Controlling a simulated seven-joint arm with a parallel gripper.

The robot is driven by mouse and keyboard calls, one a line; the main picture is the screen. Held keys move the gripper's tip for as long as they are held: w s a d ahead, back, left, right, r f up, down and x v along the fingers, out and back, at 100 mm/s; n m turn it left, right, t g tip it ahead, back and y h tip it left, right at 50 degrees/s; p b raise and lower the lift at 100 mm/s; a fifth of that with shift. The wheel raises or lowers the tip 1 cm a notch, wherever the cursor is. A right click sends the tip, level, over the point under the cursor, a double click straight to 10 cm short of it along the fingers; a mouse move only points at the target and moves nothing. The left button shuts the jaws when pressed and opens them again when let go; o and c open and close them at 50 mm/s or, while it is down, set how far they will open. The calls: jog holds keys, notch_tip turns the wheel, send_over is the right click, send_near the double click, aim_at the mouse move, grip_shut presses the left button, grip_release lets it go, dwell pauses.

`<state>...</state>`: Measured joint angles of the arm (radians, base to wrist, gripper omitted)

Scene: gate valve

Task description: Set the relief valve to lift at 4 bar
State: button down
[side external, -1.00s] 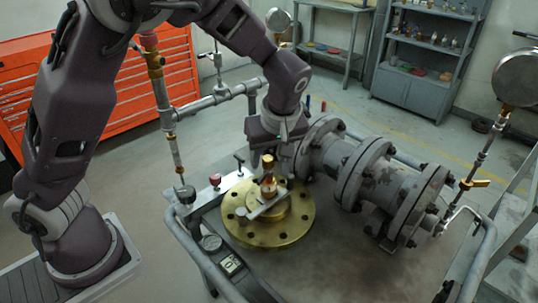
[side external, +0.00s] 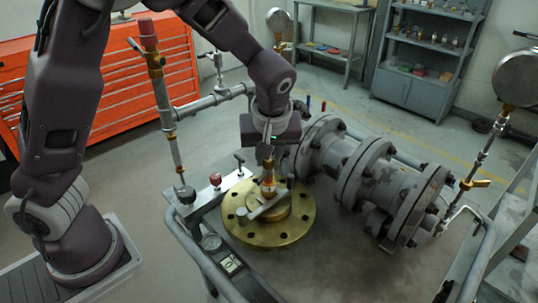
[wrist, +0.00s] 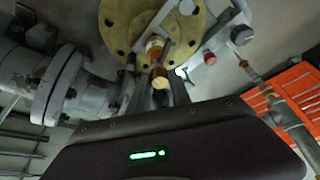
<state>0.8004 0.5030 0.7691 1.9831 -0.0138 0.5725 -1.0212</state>
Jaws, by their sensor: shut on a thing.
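A small relief valve with an amber-brown body (side external: 268,186) stands upright on a round brass flange (side external: 300,225) on the cart, beside a flat metal bar. Its brass top knob (wrist: 159,78) shows in the wrist view between my fingers, with the amber-brown body (wrist: 155,47) beyond it. My gripper (side external: 268,158) points down over the valve and is shut on the brass knob. In the side view the fingers hide most of the knob. The brass flange also shows in the wrist view (wrist: 117,20).
A grey flanged pipe (side external: 365,175) lies right of the flange. A red knob (side external: 215,179) and a T-handle (side external: 239,160) stand close on the left. A vertical pipe with a red cap (side external: 148,35) rises behind. A large gauge (side external: 516,78) stands far right.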

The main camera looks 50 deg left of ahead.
jog(key=m, duration=0.2)
jog(key=m+t+h, duration=0.1)
jog(key=m, duration=0.1)
jog(key=m+h, duration=0.1)
jog(key=m, duration=0.2)
jog(key=shift+s+a+t, duration=0.1)
jog(key=shift+a+t, duration=0.15)
jog(key=shift+t, duration=0.05)
jog(key=m+h, duration=0.2)
jog(key=m, duration=0.3)
jog(key=shift+a+m, duration=0.1)
jog(key=shift+m, duration=0.3)
jog(key=shift+h, duration=0.3)
jog(key=c, duration=1.2)
grip_release()
jog(key=shift+o, duration=0.2)
jog(key=v, duration=0.7)
